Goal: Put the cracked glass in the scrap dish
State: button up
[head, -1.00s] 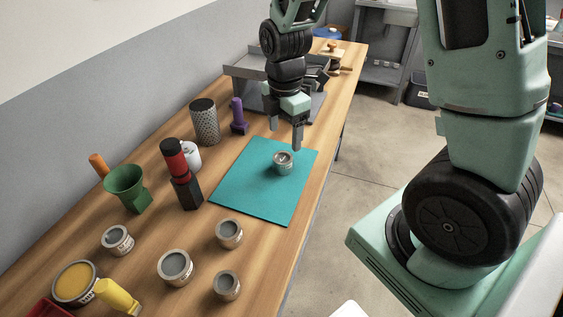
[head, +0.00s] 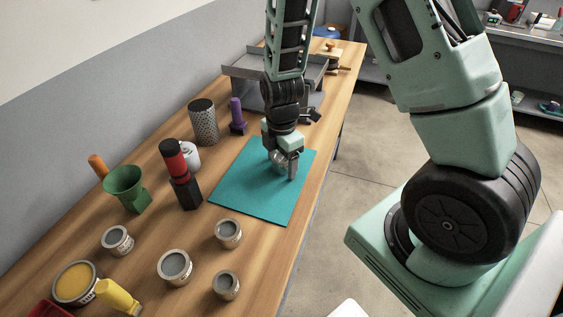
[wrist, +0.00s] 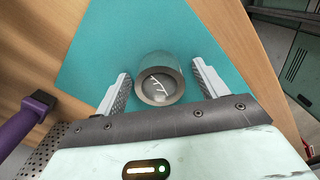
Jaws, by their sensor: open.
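A small round glass (head: 279,157) stands on the teal mat (head: 250,201) and is partly hidden by my gripper in the head view. In the wrist view the glass (wrist: 158,82) has white crack-like lines inside its round rim. My gripper (wrist: 161,72) is open, with one finger on each side of the glass and a visible gap to each finger. In the head view my gripper (head: 282,166) is low over the mat. I cannot tell which container is the scrap dish; a round yellow-filled one (head: 75,283) and a red corner (head: 48,309) are at the lower left.
Several small grey-filled tins, one of them here (head: 175,268), stand at the near end. A green funnel (head: 126,185), a red-and-black tool (head: 181,172), a perforated cylinder (head: 203,121) and a purple-handled tool (head: 237,117) stand left of the mat. Wood between mat and tins is clear.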

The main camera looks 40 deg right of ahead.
jog(key=shift+c, duration=0.3)
jog(key=c, duration=1.1)
